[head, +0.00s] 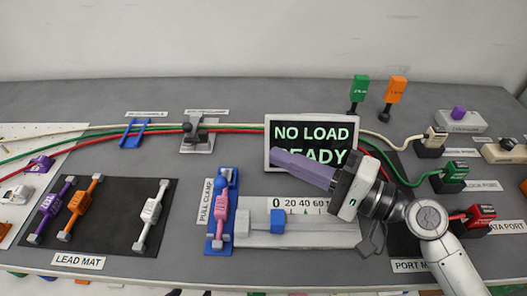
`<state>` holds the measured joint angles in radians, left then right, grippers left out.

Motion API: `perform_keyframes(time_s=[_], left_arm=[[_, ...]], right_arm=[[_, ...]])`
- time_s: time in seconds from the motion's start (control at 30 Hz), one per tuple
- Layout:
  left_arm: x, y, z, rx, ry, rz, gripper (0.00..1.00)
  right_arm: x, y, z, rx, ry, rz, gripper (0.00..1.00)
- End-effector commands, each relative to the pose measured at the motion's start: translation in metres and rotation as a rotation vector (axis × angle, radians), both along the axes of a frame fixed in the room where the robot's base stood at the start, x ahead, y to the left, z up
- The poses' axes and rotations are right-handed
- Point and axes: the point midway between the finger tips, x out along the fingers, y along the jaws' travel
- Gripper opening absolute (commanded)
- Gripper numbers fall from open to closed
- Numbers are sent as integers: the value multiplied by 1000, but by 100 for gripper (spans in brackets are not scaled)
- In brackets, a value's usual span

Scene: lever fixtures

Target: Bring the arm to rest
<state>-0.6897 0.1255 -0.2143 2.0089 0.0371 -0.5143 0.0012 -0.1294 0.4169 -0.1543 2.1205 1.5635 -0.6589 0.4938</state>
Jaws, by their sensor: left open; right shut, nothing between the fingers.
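My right gripper (276,160) comes in from the lower right, its long purple-grey fingers closed with nothing seen between them. It is in front of the lower part of the display (300,132), which reads "NO LOAD" with a second line partly hidden. Below it is a grey slide rail (330,235) with a blue block (264,216) and a numbered scale (293,204). Left of the rail stands the blue pull clamp (210,242) with a pink part (223,212) in it. My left gripper is not in view.
The dark lead mat (105,228) holds purple, orange and white leads. Cables run across the back past a grey clamp (197,132). Coloured port plugs, such as the red one (481,213), stand at the right. Green (360,88) and orange (397,90) flags stand behind. Grey table between mat and pull clamp is clear.

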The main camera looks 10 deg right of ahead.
Motion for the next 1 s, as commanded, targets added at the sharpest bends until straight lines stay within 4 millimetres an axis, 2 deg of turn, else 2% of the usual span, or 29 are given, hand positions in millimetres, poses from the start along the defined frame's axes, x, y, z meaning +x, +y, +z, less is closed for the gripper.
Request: perform_keyframes(time_s=[0.17, 0.67, 0.77, 1.0], left_arm=[[2, -1, -1, -4, -5, 0, 50], [0, 0, -2, -1, -2, -3, 50], [0, 0, 5, -1, 0, -4, 50], [-3, 3, 37, -3, 2, 8, 50]], right_arm=[[-6, -8, -3, -1, -1, 1, 0], [-6, -9, -2, 0, -1, 1, 0], [-6, -9, 6, 0, -1, 0, 0], [-6, -9, 47, 0, -1, 0, 0]])
